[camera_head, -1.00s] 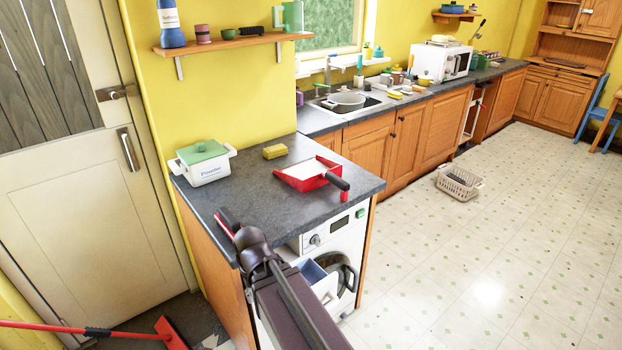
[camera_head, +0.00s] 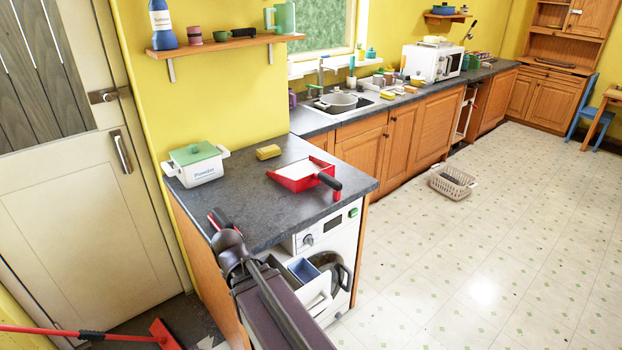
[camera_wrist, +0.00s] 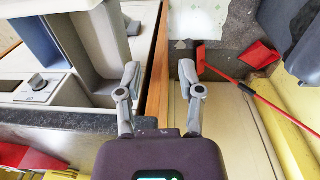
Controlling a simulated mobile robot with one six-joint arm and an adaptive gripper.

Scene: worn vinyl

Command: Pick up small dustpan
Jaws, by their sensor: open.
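The small dustpan (camera_head: 300,176) lies on the dark worktop, red with a pale inside, its black handle pointing towards the front right edge. Part of a red thing, which looks like the same dustpan (camera_wrist: 18,156), shows at the lower left of the wrist view. My gripper (camera_wrist: 159,70) is open and empty in the wrist view, fingers spread apart. In the head view my arm is in front of the worktop, left of and nearer than the dustpan; the fingertips are not clear there. My gripper is apart from the dustpan.
A white tub with green lid (camera_head: 197,165) and a yellow sponge (camera_head: 268,152) stand near the dustpan. The washing machine's drawer (camera_head: 308,290) is pulled out. A red broom (camera_head: 163,335) is by the door. A laundry basket (camera_head: 453,182) sits on the mostly clear floor.

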